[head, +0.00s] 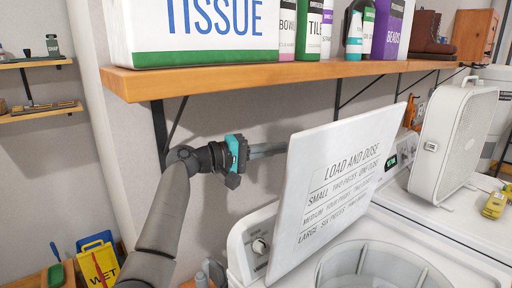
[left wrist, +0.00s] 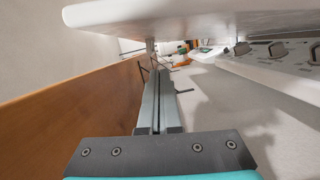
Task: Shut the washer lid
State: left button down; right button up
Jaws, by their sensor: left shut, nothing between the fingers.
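The washer lid (head: 338,178) stands raised and tilted back, with load and dose writing on its face. It is open above the white washer (head: 452,258), whose drum opening (head: 375,268) shows below it. My left gripper (head: 284,148) is at the lid's upper left edge, behind it, with the fingers together and empty. The fingertips are partly hidden by the lid. In the left wrist view, the shut fingers (left wrist: 160,95) point along the wall, below the lid's edge (left wrist: 190,18); I cannot tell whether they touch it. My right gripper is not in view.
A wooden shelf (head: 250,76) with a tissue box (head: 205,35) and several bottles runs just above my left gripper. The control panel (left wrist: 285,55) lies beyond the lid. A white box fan (head: 458,140) stands right of the lid. A yellow wet-floor sign (head: 98,266) is at lower left.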

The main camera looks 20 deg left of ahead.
aim_at(291, 156)
pick_arm(q)
jog(key=d, duration=0.1)
jog(key=s+d+p, duration=0.1)
jog(key=d, duration=0.1)
jog(key=shift+s+d+f+p, duration=0.25)
jog(key=shift+s+d+p, duration=0.05)
jog(key=shift+s+d, duration=0.1)
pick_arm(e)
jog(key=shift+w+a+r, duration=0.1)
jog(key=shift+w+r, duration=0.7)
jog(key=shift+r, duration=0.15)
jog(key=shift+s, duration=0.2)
pick_arm(q)
jog(key=shift+d+f, duration=0.1)
